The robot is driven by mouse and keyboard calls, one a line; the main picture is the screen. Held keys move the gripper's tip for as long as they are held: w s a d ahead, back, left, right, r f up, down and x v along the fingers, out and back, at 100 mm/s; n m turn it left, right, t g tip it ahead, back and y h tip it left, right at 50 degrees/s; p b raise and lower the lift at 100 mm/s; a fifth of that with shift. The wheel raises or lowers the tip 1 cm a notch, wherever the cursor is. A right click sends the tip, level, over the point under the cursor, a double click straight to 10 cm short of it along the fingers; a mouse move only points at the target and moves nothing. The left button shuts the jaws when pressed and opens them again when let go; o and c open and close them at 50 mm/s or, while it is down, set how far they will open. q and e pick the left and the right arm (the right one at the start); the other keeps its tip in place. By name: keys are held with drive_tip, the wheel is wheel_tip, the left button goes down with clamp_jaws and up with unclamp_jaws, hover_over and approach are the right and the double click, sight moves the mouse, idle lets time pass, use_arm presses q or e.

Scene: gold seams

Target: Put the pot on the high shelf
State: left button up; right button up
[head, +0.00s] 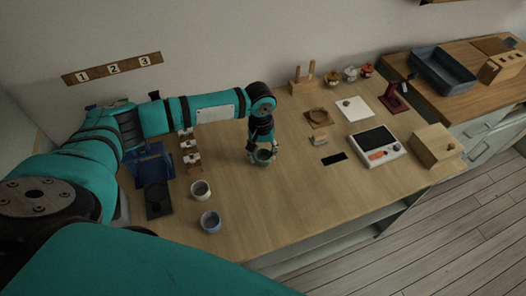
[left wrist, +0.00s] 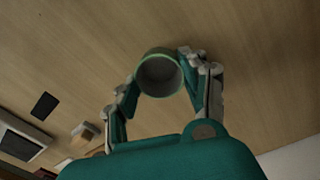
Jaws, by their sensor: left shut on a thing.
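A small green round pot (head: 263,157) is at the middle of the wooden table (head: 235,200). My left gripper (head: 262,150) comes down on it from above and is shut on it. In the left wrist view the pot (left wrist: 159,73) sits between the two fingers, its open mouth toward the camera. It looks empty and close to the tabletop; I cannot tell whether it touches. A wooden edge (head: 440,1) at the top right may be part of a high shelf; the rest is out of view. My right gripper is not in view.
A blue holder (head: 152,163) is at the far left. To the right are a white device with a dark screen (head: 376,146) and a wooden box (head: 435,146). The table's front middle is clear.

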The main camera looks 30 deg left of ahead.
use_arm(q)
drive_tip(key=o, duration=0.8)
drive_tip(key=shift+f, duration=0.1)
